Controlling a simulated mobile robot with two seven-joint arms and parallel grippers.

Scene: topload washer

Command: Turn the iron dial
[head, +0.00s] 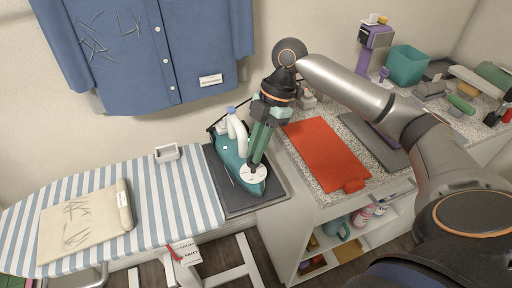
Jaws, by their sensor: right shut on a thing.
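A teal iron (230,160) with a white handle stands on a dark rest pad (222,191) at the right end of the striped ironing board. Its white round dial (253,173) is on top, near the front of the iron. My right gripper (254,164) reaches down from above with its green fingers at the dial. The fingers are shut on the dial and cover part of it. My left gripper is not in view.
A striped ironing board (190,207) holds a folded beige cloth (75,228) and a small white box (167,153). A blue shirt (155,50) hangs behind. A speckled counter (327,112) with a red mat (328,150) stands to the right.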

